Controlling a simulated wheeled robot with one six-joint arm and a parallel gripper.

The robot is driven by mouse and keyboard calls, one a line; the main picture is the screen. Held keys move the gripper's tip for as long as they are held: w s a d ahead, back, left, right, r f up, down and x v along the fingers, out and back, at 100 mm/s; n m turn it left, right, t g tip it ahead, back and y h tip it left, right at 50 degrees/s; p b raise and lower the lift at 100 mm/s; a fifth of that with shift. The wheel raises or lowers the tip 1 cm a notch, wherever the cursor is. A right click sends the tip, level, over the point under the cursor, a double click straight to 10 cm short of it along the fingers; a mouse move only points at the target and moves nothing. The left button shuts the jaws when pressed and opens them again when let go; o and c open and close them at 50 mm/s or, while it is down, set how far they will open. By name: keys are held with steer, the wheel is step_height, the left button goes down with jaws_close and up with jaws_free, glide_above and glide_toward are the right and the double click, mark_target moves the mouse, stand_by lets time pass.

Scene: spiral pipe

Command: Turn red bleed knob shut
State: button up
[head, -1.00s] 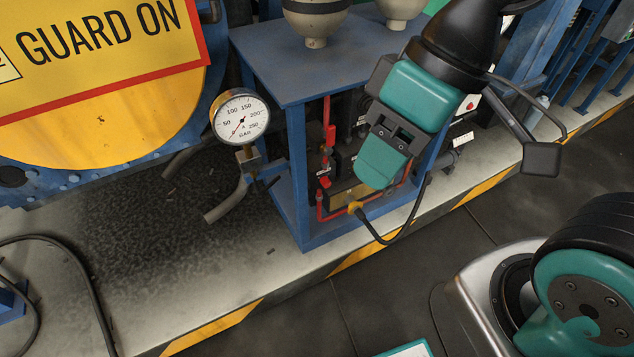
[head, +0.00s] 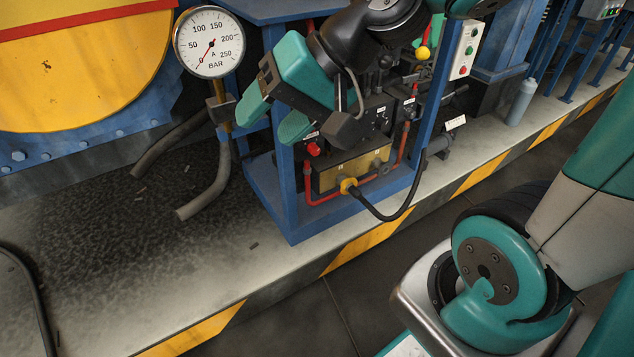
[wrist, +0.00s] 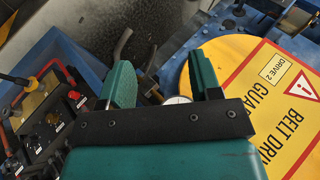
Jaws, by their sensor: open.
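The red bleed knob (head: 314,149) sits low on the dark panel inside the blue frame, left of centre, above a brass block (head: 350,168). It also shows in the wrist view as a small red knob (wrist: 73,95) at the left, outside the jaws. My gripper (head: 272,118) has teal fingers and is open and empty. In the head view it hangs in front of the frame's left post, up and left of the knob and apart from it. The wrist view shows the open fingers (wrist: 162,78) pointing toward the gauge side.
A round pressure gauge (head: 209,43) on a brass stem stands left of my gripper, with bent grey pipes (head: 205,190) below. A black cable (head: 390,218) loops before the frame. A yellow guard (head: 75,85) is at far left. Floor in front is free.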

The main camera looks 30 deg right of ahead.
steer(key=w+d+f+m+t+b, duration=0.2)
steer(key=f+m+b, duration=0.1)
steer(key=f+b, duration=0.25)
steer(key=w+d+f+m+t+b, duration=0.1)
steer(key=w+d+f+m+b, duration=0.15)
steer(key=f+b, duration=0.3)
steer(key=w+d+f+m+t+h+b, duration=0.1)
steer(key=w+d+f+m+t+b, duration=0.1)
steer(key=d+f+m+t+b, duration=0.5)
steer(key=w+d+f+m+h+b, duration=0.25)
steer(key=d+f+b, duration=0.25)
steer(key=f+b, duration=0.6)
steer(key=m+t+h, duration=0.3)
steer(key=m+h, duration=0.1)
steer(key=m, duration=0.3)
glide_toward(317, 152)
steer(key=shift+y, duration=0.45)
steer(key=w+p, duration=0.7)
steer(key=w, duration=0.1)
steer(key=shift+w+a+r, duration=0.1)
steer(key=shift+w, duration=0.75)
steer(key=c, duration=0.9)
